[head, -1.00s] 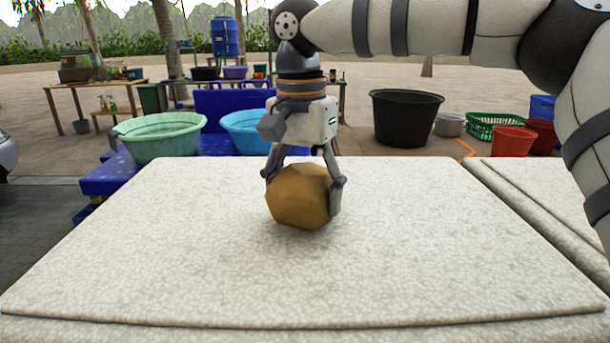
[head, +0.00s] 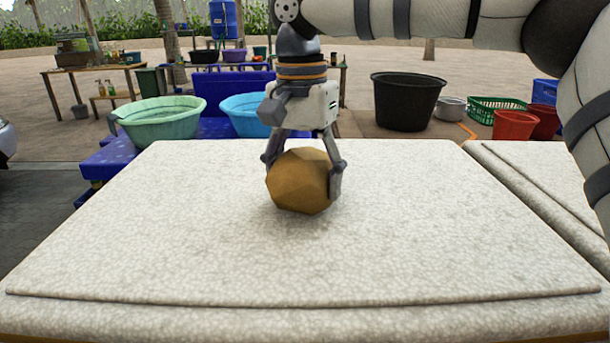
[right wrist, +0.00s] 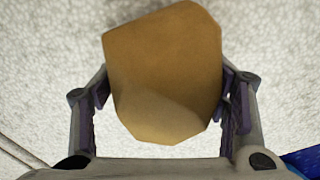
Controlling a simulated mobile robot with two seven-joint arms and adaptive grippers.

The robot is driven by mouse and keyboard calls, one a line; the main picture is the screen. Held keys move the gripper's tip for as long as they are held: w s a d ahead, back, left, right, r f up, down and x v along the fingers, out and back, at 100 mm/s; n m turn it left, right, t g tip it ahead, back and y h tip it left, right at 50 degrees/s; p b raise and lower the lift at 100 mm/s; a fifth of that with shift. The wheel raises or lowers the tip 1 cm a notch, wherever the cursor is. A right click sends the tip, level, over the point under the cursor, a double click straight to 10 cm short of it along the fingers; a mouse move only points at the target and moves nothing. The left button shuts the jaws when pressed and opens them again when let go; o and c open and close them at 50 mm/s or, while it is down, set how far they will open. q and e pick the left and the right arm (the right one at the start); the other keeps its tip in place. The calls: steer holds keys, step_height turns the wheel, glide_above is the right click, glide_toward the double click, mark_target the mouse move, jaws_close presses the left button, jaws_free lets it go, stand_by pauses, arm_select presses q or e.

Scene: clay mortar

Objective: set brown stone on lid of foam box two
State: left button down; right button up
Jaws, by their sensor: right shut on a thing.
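The brown stone (head: 300,183) is a faceted, tan-brown lump. My right gripper (head: 304,172) points down and is shut on it, one finger on each side. The stone is over the middle of a white foam box lid (head: 150,235), with a dark shadow close under it; I cannot tell whether it touches. In the right wrist view the stone (right wrist: 165,75) fills the space between the fingers, with the white foam surface behind it. My left gripper is not in view.
A second white foam lid (head: 540,185) lies to the right, across a narrow gap. Behind the lid stand a green basin (head: 162,120), a blue basin (head: 245,112), a black tub (head: 407,100) and red buckets (head: 515,125). The lid around the stone is clear.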

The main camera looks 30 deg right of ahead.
steer(key=shift+f, duration=0.4)
steer(key=o, duration=1.9)
steer(key=shift+c, duration=0.2)
steer(key=o, duration=0.4)
steer(key=shift+f, duration=0.15)
step_height(320, 180, up, 10)
steer(key=shift+r, duration=0.1)
